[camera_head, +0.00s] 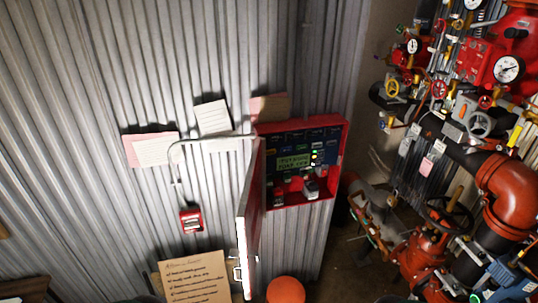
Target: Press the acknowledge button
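A red control panel box (344,150) hangs on the corrugated metal wall. Its door (247,220) stands open, swung out toward me on the left and seen nearly edge-on. Inside is a dark face with a green lit display (293,161) and small lit green and yellowish lights (314,153) beside it. Small controls sit in the lower part of the box, around a grey and black piece (311,188). The labels are too small to read, so I cannot tell which control is the acknowledge button. Neither of my grippers is in view.
Red valves, gauges and black pipes (470,150) crowd the right side. A small red wall unit (191,220) hangs left of the door under a pale conduit (205,140). Paper notes (152,150) are on the wall. A handwritten board (195,278) and a round orange object (286,289) are below.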

